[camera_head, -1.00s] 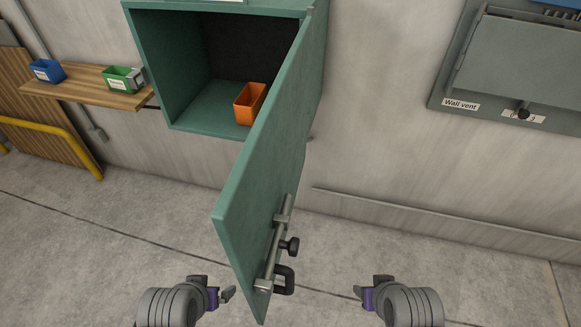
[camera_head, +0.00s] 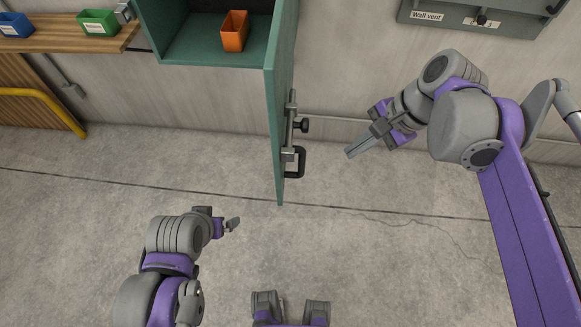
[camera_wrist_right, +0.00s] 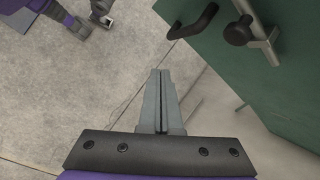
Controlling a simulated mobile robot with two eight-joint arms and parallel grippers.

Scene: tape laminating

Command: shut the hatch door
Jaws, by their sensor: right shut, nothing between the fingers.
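The green hatch door (camera_head: 283,110) stands wide open, swung out from the right side of the green cabinet (camera_head: 210,52). Its outer face carries a latch bar, a dark knob (camera_head: 302,125) and a black pull handle (camera_head: 298,163). My right gripper (camera_head: 350,153) is shut and empty, to the right of the handle and apart from it. In the right wrist view its closed fingers (camera_wrist_right: 160,80) point toward the handle (camera_wrist_right: 196,22) and door (camera_wrist_right: 260,70) without touching. My left gripper (camera_head: 230,224) is low on the left, away from the door; its jaw state is unclear.
An orange bin (camera_head: 234,31) stands inside the cabinet. A wooden shelf (camera_head: 65,38) at the left holds a blue bin (camera_head: 15,25) and a green bin (camera_head: 99,23). The floor around the door is clear.

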